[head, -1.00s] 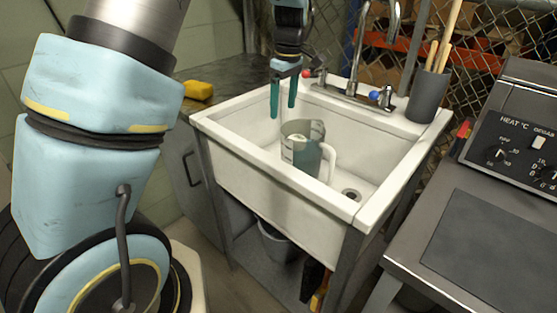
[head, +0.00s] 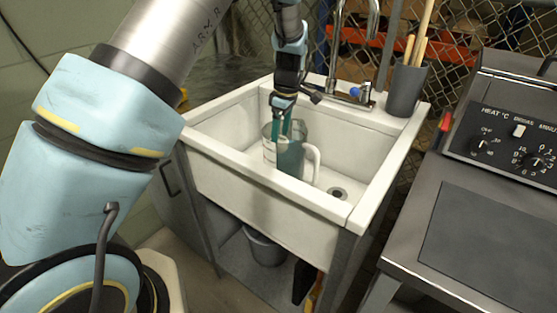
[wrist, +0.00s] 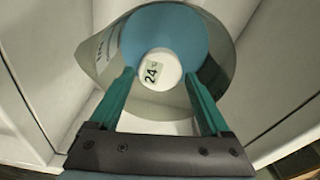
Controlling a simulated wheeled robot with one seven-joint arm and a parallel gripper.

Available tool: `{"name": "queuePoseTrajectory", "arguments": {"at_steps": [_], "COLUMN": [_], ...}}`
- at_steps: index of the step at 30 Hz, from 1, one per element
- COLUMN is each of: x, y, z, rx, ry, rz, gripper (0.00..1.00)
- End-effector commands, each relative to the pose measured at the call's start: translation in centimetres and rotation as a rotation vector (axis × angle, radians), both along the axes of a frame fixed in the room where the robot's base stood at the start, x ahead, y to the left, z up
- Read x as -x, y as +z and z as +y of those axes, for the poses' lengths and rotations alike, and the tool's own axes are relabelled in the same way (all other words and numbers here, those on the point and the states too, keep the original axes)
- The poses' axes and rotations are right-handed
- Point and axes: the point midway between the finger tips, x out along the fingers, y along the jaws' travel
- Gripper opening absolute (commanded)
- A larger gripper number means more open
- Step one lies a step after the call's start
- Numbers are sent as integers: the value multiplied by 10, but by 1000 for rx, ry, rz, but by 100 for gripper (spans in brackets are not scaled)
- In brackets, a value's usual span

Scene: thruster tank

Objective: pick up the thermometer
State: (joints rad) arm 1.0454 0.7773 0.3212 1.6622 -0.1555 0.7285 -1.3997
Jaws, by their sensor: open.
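The thermometer (wrist: 158,70) shows in the wrist view as a round white float with a small display reading 24°. It sits in blue liquid inside a clear measuring jug (wrist: 95,52). The jug (head: 290,160) stands in the sink with its handle to the right. My gripper (wrist: 159,78) is open, with its teal fingertips on either side of the thermometer in the wrist view. I cannot tell whether they touch it. In the head view my gripper (head: 278,136) points down into the mouth of the jug. The thermometer is not clearly visible there.
The white sink (head: 265,205) has walls around the jug, and a faucet (head: 350,92) stands behind it. A dark grey holder (head: 405,90) with wooden sticks is on the back right corner. A hot plate (head: 500,230) is at the right. A bucket (head: 265,247) sits below.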

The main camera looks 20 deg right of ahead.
Motion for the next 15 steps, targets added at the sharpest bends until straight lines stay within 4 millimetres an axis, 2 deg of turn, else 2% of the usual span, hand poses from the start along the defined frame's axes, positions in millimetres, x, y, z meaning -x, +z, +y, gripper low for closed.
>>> {"name": "queuePoseTrajectory", "arguments": {"at_steps": [6, 12, 15], "x": [-3, -3, -3], "y": [-19, -20, -20], "z": [2, 2, 2], "rx": [0, 1, 1], "ry": [1, 1, 1], "rz": [0, -1, -1], "gripper": [81, 81, 72]}}
